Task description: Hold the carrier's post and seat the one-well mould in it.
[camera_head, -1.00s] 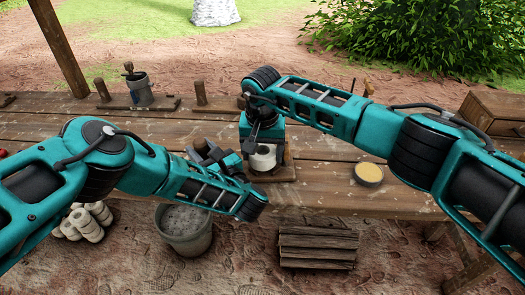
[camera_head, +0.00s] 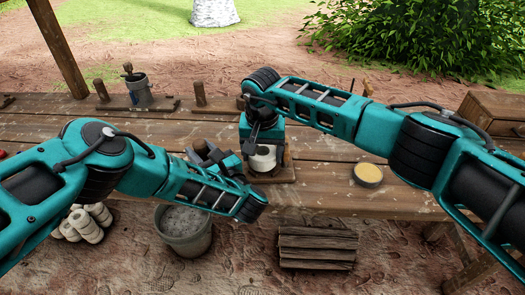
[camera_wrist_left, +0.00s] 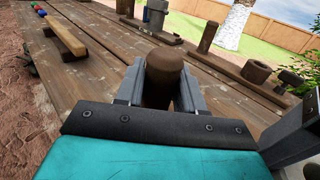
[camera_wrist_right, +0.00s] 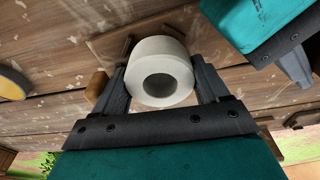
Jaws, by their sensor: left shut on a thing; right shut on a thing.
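The one-well mould (camera_head: 263,158) is a white ring-like cylinder, low over the wooden carrier (camera_head: 284,176). My right gripper (camera_head: 264,143) is shut on it from above. In the right wrist view the mould (camera_wrist_right: 146,52) sits between the fingers, its round well facing the camera. The carrier's board (camera_wrist_right: 106,42) lies just behind it, with two raised strips. I cannot tell whether the mould touches the board. My left gripper (camera_wrist_left: 160,92) is shut on the carrier's post (camera_wrist_left: 164,70), a brown upright cylinder. In the head view my left arm hides most of that side.
A round dish with yellow content (camera_head: 368,174) stands to the right on the table. Boards with posts and a grey pot (camera_head: 140,90) are at the back left. A bucket (camera_head: 184,232) and a log stack (camera_head: 318,248) are on the ground in front. The table between carrier and dish is clear.

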